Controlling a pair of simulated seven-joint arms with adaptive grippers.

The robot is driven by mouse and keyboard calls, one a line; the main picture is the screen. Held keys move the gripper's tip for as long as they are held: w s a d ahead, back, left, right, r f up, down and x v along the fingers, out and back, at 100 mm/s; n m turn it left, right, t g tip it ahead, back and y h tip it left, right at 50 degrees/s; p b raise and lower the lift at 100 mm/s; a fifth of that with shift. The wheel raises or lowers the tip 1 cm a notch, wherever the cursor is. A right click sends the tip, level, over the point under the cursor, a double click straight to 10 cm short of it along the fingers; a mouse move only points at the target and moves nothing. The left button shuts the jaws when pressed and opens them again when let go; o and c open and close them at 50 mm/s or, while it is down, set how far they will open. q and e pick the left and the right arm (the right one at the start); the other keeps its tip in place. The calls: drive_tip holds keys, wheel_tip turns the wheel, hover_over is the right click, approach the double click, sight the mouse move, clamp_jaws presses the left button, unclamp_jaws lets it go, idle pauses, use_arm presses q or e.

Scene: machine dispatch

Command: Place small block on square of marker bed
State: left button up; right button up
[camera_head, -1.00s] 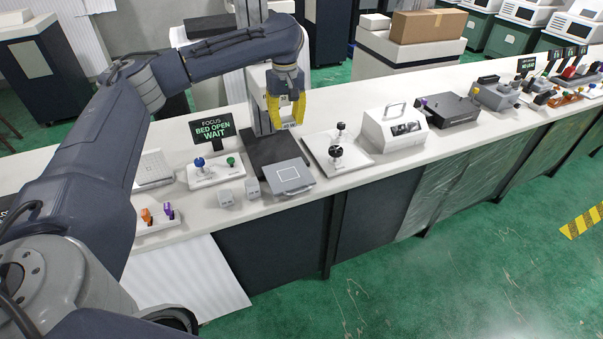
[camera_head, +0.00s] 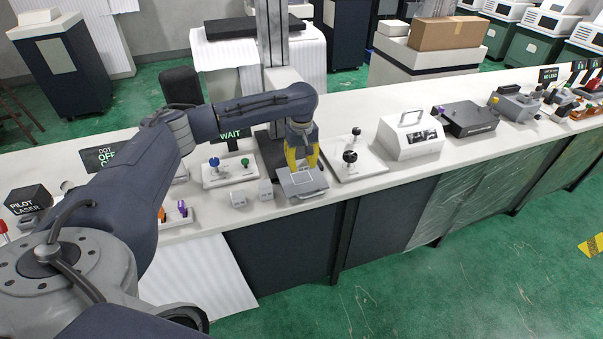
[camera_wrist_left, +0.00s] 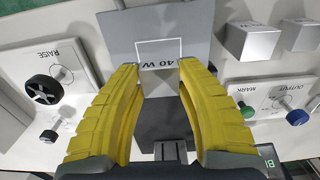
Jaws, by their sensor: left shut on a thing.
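My left gripper (camera_head: 302,165) has yellow fingers and points down just over the marker bed (camera_head: 303,191), a grey plate on the bench. In the left wrist view the fingertips (camera_wrist_left: 158,68) are shut on a small pale block (camera_wrist_left: 157,82), with "40 W" lettering at its upper edge. The white square outline (camera_wrist_left: 160,39) on the bed (camera_wrist_left: 120,28) shows just beyond the block; its near part is hidden. I cannot tell whether the block touches the bed. My right gripper is not in view.
Two more grey blocks (camera_head: 238,198) (camera_head: 265,190) stand left of the bed. A panel with blue and green knobs (camera_head: 229,171) lies behind them. A panel with black knobs (camera_head: 354,168) is to the right. A "WAIT" screen (camera_head: 231,135) stands behind, partly hidden by my arm.

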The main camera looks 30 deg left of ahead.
sight(301, 178)
use_arm(q)
drive_tip(key=shift+f, duration=2.1)
drive_tip(key=shift+f, duration=0.1)
drive_tip(key=o, duration=1.1)
